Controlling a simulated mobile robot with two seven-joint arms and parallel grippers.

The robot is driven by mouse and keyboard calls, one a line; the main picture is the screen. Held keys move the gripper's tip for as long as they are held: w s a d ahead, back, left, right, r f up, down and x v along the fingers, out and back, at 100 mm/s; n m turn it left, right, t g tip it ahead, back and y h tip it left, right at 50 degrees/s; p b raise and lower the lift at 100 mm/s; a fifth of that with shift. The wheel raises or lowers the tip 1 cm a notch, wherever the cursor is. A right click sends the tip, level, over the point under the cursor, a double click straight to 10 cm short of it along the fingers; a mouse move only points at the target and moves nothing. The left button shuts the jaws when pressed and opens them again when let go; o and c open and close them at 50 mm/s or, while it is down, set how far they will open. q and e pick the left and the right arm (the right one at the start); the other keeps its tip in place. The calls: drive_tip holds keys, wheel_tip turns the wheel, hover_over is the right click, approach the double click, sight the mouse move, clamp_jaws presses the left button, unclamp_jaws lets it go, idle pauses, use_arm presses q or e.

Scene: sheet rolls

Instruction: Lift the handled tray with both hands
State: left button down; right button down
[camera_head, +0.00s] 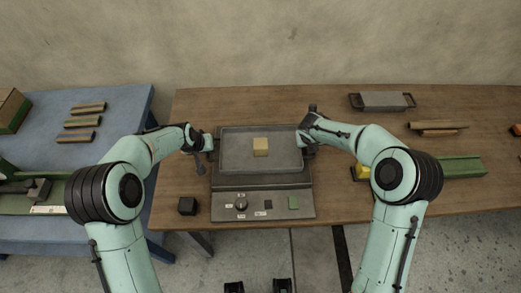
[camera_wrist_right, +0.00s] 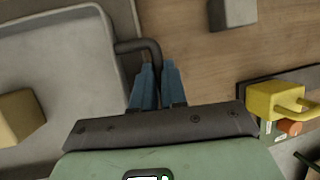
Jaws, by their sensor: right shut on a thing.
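The handled tray (camera_head: 285,150) is a grey shallow tray on top of a dark panelled unit (camera_head: 228,198) on the wooden table. A small tan block (camera_head: 260,147) lies in it. My right gripper (camera_head: 303,141) is at the tray's right side. In the right wrist view, its blue fingers (camera_wrist_right: 158,84) are closed on the dark bent handle (camera_wrist_right: 137,46) of the tray (camera_wrist_right: 75,65). My left gripper (camera_head: 208,144) is at the tray's left side; its fingers and the left handle are too small and covered to tell whether it grips.
A small black block (camera_head: 187,206) stands left of the unit. A yellow object (camera_wrist_right: 275,101) stands right of my right gripper. A second grey handled piece (camera_head: 384,101) lies at the back right. A blue table (camera_head: 125,112) with several rolls stands left.

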use_arm(q)
drive_tip(key=shift+r, duration=0.1)
use_arm(e)
drive_tip(key=shift+r, duration=0.1)
idle(0.3)
